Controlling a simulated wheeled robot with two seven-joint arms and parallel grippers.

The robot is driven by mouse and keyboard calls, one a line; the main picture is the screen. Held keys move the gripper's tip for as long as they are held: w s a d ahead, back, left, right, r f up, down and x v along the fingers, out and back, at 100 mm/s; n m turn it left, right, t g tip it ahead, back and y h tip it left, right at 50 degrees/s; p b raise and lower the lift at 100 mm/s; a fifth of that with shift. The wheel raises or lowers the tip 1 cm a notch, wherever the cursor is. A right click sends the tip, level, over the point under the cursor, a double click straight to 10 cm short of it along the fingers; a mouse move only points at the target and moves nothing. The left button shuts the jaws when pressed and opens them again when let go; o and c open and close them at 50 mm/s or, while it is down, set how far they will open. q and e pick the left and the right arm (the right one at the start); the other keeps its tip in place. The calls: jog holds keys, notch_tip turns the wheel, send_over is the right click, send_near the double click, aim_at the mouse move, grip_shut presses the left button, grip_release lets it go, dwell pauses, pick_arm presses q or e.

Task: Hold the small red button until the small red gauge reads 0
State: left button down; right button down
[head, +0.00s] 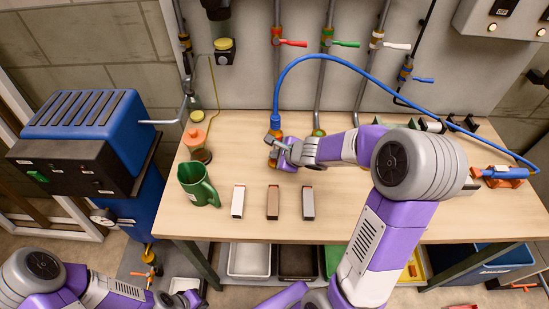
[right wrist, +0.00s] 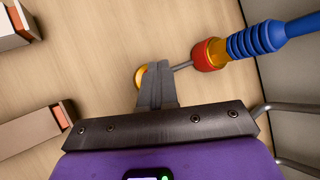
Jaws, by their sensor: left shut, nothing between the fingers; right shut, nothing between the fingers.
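My right gripper (head: 272,142) is shut and empty, low over the back middle of the table beside the blue hose's fitting. In the right wrist view its fingertips (right wrist: 155,82) overlap a small yellow-rimmed round part (right wrist: 140,76), mostly hidden behind them; I cannot tell whether they touch it. A thin rod runs from there to a red and yellow fitting (right wrist: 208,54). I cannot make out a small red button or a small red gauge reading. My left gripper (head: 192,297) is shut and empty at the bottom left, below the table's front edge.
A green jug (head: 198,185), an orange-topped container (head: 196,145) and several small blocks (head: 273,202) stand on the table (head: 225,227). A blue machine (head: 80,120) with a white dial (head: 103,217) stands left. A blue hose (head: 370,66) arches over the back. Pipes with coloured valve handles line the wall.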

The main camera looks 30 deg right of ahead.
jog(key=shift+r+p, duration=0.35)
jog(key=shift+r, duration=0.25)
notch_tip(320, 180, up, 5)
jog(key=p, duration=0.5)
jog(key=shift+r, duration=0.1)
